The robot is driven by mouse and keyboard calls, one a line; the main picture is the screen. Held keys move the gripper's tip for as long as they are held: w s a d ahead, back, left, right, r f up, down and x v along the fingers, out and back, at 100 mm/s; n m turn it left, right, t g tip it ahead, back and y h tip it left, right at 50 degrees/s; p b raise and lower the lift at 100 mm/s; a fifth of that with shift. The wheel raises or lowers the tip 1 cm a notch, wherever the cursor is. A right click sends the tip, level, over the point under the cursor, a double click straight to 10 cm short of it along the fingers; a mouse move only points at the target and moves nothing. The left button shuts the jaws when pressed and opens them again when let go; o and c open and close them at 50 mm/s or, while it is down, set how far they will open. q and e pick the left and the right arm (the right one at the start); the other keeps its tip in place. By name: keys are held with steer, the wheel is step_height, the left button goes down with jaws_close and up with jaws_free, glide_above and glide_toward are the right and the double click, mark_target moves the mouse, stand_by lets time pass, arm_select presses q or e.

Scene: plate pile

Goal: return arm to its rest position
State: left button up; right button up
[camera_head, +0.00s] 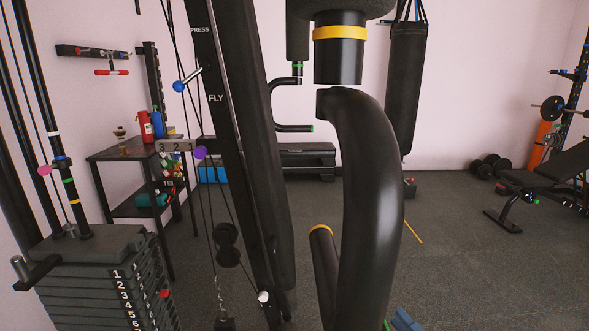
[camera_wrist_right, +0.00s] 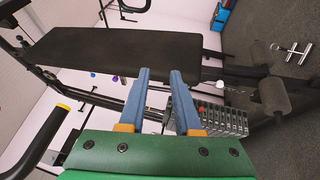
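My right gripper (camera_wrist_right: 160,73) fills the lower middle of the right wrist view, with a green body and two blue fingers. The fingers stand apart with nothing between them, so it is open and empty. In the head view only a small blue part of the right gripper (camera_head: 404,321) shows at the bottom edge, right of a thick black curved bar; the rest is out of frame or hidden. My left gripper shows in neither view.
A gym machine's curved black bar (camera_head: 368,190) stands close in front, with its tall frame (camera_head: 245,150) beside it. A weight stack (camera_head: 100,290) is at lower left. In the wrist view, a black pad (camera_wrist_right: 120,50) lies beyond the fingers. Open floor (camera_head: 460,270) lies right.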

steer(key=s+d+f+m+g+h+p, duration=0.25)
steer(key=s+f+m+h+p, duration=0.2)
steer(key=f+m, duration=0.3)
steer(key=s+d+f+m+g+h+p, duration=0.1)
steer(key=s+f+m+g+h+p, duration=0.3)
steer(key=s+f+m, duration=0.3)
arm_select(q)
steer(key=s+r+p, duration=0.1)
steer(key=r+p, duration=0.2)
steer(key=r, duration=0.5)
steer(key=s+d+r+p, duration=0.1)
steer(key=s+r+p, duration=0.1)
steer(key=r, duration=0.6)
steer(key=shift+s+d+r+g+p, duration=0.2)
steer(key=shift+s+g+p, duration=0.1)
steer(key=shift+p, duration=0.35)
arm_select(e)
steer(key=s+a+f+m+g, duration=0.2)
steer(key=s+f+g, duration=0.1)
steer(key=s, duration=0.6)
steer(key=s+a+f+m+g, duration=0.2)
steer(key=s+f+m+g, duration=0.1)
steer(key=s, duration=0.6)
steer(key=s+a+f+m+g, duration=0.2)
steer(key=s+f+g, duration=0.2)
steer(key=s, duration=0.5)
steer(key=shift+s+a+h, duration=0.15)
steer(key=shift+a+h, duration=0.1)
steer(key=shift+h, duration=0.2)
